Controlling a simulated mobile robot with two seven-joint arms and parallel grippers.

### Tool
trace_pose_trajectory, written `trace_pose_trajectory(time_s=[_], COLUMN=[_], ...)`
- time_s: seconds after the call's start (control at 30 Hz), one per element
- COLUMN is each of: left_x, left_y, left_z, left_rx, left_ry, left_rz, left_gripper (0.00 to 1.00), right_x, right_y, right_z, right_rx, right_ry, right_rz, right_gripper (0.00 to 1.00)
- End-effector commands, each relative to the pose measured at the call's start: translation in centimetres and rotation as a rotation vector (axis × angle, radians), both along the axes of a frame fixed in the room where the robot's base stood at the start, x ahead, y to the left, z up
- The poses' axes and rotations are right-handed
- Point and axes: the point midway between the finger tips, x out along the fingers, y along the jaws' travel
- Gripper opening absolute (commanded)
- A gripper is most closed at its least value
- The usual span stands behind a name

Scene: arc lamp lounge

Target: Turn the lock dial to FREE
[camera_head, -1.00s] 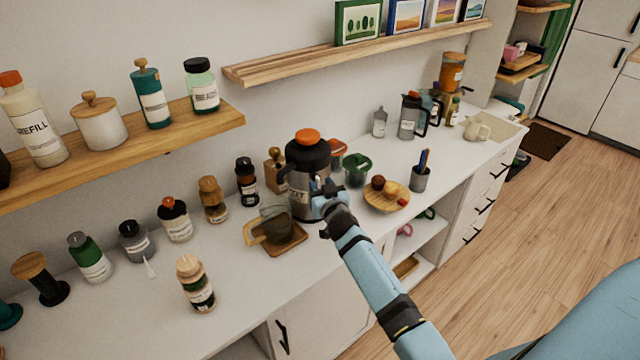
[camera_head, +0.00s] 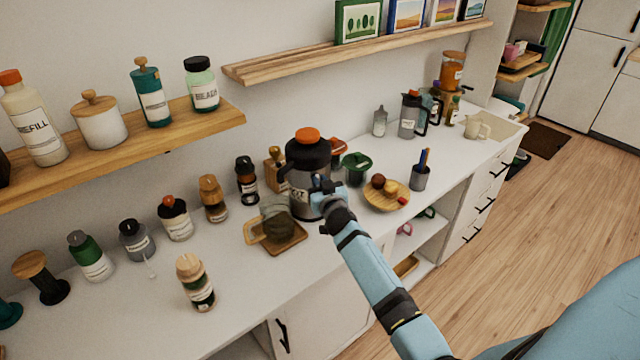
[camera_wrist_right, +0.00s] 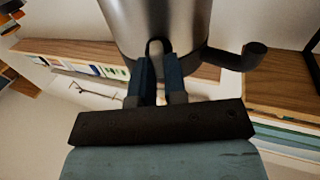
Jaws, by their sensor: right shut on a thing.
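A large flask (camera_head: 307,158) with a black top, an orange cap and a labelled steel body stands upright on the counter. My right gripper (camera_head: 319,186) is at the front of its body. In the right wrist view the steel body (camera_wrist_right: 165,18) fills the top. There the two blue fingers of my right gripper (camera_wrist_right: 158,65) are shut on a small rounded dark knob (camera_wrist_right: 157,47), apparently the lock dial. Its markings and pointer are hidden, so I cannot read its setting. My left gripper is not in view.
A glass mug on a square wooden tray (camera_head: 291,247) stands left of the flask. A round wooden plate (camera_head: 378,205) with small round items is at its right, with a green pot (camera_head: 355,166) behind. Several bottles line the left counter. Shelves (camera_head: 330,62) hang above.

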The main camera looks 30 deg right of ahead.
Motion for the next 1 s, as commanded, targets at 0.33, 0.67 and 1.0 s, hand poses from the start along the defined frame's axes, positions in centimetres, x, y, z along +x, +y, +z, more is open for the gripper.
trace_pose_trajectory(time_s=[0.33, 0.67, 1.0], left_x=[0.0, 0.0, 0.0], left_y=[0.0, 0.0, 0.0], left_z=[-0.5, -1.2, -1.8], left_rx=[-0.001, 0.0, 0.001], left_ry=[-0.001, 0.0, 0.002], left_rz=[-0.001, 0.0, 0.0], left_gripper=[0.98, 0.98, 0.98], right_x=[0.0, 0.0, 0.1], right_y=[0.1, 0.3, 0.4], right_z=[-0.2, -0.2, -0.4], right_rx=[-0.217, -0.52, -0.832], right_ry=[0.061, 0.145, 0.232], right_rz=[0.0, 0.0, 0.0], right_gripper=[0.0, 0.0, 0.0])
